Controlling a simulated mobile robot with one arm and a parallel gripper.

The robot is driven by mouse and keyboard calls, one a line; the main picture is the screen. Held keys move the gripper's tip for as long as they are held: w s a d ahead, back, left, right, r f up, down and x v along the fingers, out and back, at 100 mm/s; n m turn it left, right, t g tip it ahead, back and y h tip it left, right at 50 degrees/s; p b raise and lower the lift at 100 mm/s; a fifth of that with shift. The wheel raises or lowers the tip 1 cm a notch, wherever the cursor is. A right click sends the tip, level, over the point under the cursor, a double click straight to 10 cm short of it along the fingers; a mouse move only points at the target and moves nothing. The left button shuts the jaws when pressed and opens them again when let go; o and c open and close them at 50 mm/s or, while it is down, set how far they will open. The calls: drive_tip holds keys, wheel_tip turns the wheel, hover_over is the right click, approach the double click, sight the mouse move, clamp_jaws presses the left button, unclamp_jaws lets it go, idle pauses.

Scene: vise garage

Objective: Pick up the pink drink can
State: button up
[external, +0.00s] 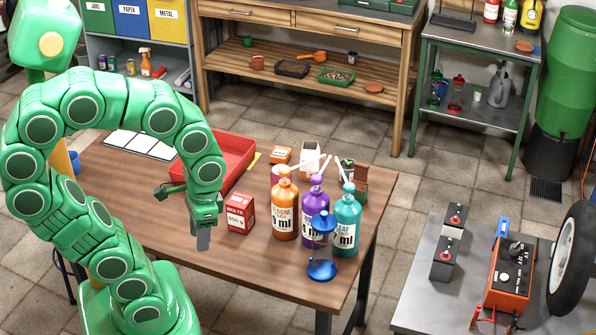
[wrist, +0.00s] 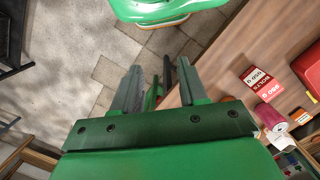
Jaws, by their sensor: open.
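A pink drink can (wrist: 272,118) shows at the right of the wrist view, beside the right end of my gripper. In the external view, a small pink patch behind the orange bottle (external: 285,210) may be this can, mostly hidden. My gripper (wrist: 158,75) is open, with its two fingers apart and nothing between them. In the external view my gripper (external: 203,232) hangs over the front part of the wooden table (external: 150,200), left of the red bolts box (external: 239,213) and apart from the can.
Purple (external: 314,208) and teal (external: 346,220) pump bottles stand right of the orange one, with a blue-based clear item (external: 321,268) in front. A red tray (external: 228,160) lies behind my gripper. The table's left and front areas are mostly clear.

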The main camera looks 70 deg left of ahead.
drive_tip(key=o, duration=1)
